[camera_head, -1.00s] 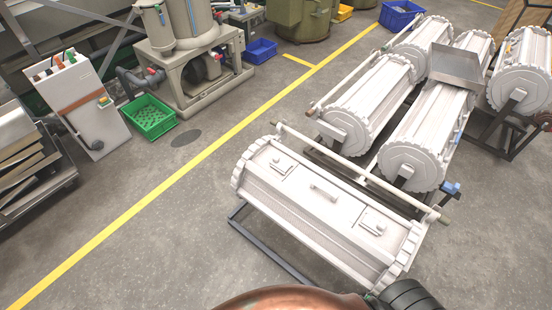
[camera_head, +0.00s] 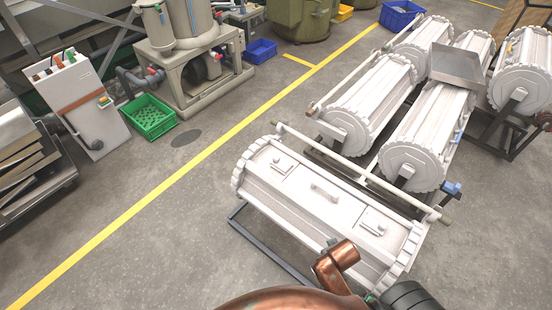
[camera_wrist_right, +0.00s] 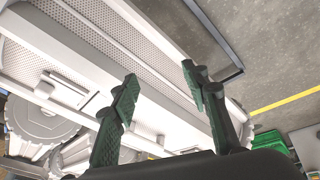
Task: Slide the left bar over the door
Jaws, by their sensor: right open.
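The white barrel (camera_head: 325,205) lies in the foreground on a dark frame. Its door (camera_head: 322,206) faces up, with a raised handle (camera_head: 324,192) near the middle. The left bar (camera_head: 282,163) sits on a small plate at the door's left end. A matching right bar (camera_head: 373,227) sits at the right end. My right gripper (camera_wrist_right: 159,74) is open and empty in the right wrist view, in front of the barrel's perforated wall (camera_wrist_right: 110,35). A bar and plate (camera_wrist_right: 62,88) show at left there; I cannot tell which one. My left gripper is not in view.
A long pale rod (camera_head: 350,168) runs along the barrel's far side. More white barrels (camera_head: 370,95) stand behind, with a metal tray (camera_head: 456,66) on one. A green crate (camera_head: 150,117) is on the floor at left. Floor left of the barrel is clear.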

